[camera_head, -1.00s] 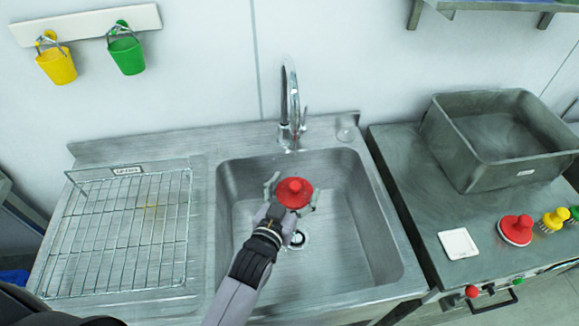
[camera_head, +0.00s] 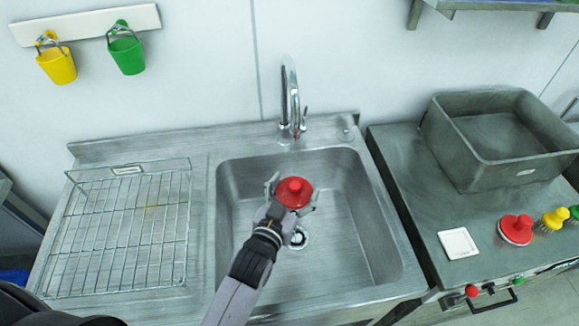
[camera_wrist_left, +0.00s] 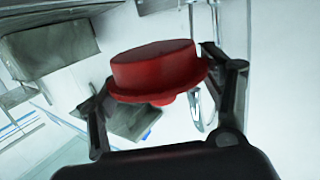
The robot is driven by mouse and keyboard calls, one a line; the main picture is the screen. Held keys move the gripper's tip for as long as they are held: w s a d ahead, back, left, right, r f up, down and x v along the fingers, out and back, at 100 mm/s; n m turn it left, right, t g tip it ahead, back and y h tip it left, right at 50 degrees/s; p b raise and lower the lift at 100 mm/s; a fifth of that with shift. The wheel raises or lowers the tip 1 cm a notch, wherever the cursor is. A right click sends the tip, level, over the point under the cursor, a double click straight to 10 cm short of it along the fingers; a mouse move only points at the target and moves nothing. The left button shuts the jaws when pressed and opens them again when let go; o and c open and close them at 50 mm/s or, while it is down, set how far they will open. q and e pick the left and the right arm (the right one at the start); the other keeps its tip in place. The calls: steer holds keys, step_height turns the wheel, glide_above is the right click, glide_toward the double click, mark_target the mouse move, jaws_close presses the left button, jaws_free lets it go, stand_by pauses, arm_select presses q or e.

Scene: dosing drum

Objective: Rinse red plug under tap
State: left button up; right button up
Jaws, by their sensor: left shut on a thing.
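The red plug (camera_head: 294,191) is a round, rimmed piece with a small raised knob on top. My left gripper (camera_head: 291,199) is shut on it, with a finger on either side, and holds it over the sink basin (camera_head: 345,225). In the left wrist view the plug (camera_wrist_left: 155,70) sits between the two dark fingers (camera_wrist_left: 158,85). The chrome tap (camera_head: 290,95) stands at the back rim, its spout behind the plug in the head view. I cannot tell whether water runs. My right gripper is not in view.
A wire drying rack (camera_head: 125,230) lies left of the basin. On the right counter are a grey tub (camera_head: 460,150), a white square dish (camera_head: 458,243), a red-topped brush (camera_head: 515,229) and a yellow one (camera_head: 553,219). The drain (camera_head: 298,238) lies in the basin floor.

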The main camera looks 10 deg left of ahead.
arm_select(q)
steer(key=s+r+p, duration=0.1)
steer(key=s+p, duration=0.1)
steer(key=s+d+r+p, duration=0.1)
steer(key=r+p, duration=0.1)
steer(key=shift+s+r, duration=0.2)
steer(key=shift+s, duration=0.2)
steer(key=shift+s+d+r+p, duration=0.15)
steer(key=shift+s+r+p, duration=0.15)
steer(key=shift+s+p, duration=0.25)
